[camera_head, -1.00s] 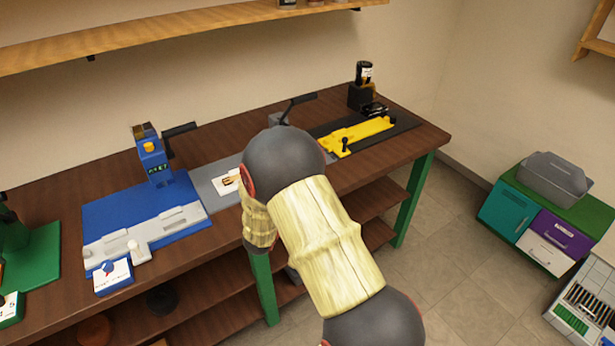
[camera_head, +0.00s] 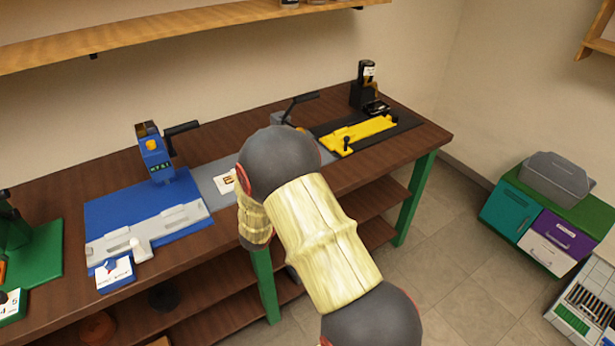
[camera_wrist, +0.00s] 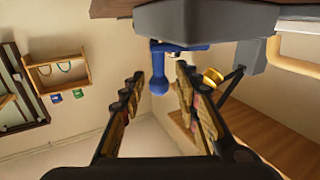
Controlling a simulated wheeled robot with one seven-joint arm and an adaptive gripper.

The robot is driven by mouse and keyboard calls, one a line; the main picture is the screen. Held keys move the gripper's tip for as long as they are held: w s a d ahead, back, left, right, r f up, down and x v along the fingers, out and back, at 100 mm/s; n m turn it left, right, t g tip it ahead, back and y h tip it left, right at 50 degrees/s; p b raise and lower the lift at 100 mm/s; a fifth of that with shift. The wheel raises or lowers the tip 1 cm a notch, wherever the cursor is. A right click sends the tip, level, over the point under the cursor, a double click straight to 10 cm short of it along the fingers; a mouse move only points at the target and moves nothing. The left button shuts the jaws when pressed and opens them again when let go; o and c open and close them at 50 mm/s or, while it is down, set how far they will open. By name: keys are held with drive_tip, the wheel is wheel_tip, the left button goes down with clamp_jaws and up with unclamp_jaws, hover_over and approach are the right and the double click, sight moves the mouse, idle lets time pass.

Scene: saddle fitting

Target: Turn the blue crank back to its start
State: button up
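The blue crank (camera_wrist: 159,76) shows in the wrist view as a blue knobbed handle hanging from a blue arm below a large grey body (camera_wrist: 205,22). My gripper (camera_wrist: 160,80) is open, with one dark finger on each side of the blue handle. The handle appears between the fingertips with gaps on both sides, so no grip shows. Whether it lies fully at fingertip depth I cannot tell. In the head view my arm hides the gripper, and I do not make out the blue crank there.
The workbench (camera_head: 80,190) carries a blue fixture (camera_head: 110,210) at left and a yellow one (camera_head: 370,132) at right. A black lever and a gold knob (camera_wrist: 213,76) sit close right of my fingers in the wrist view. Open floor lies right of the bench.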

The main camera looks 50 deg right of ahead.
drive_tip(key=shift+a, duration=0.1)
drive_tip(key=v, duration=1.1)
drive_tip(key=shift+s+a, duration=0.2)
drive_tip(key=shift+a, duration=0.2)
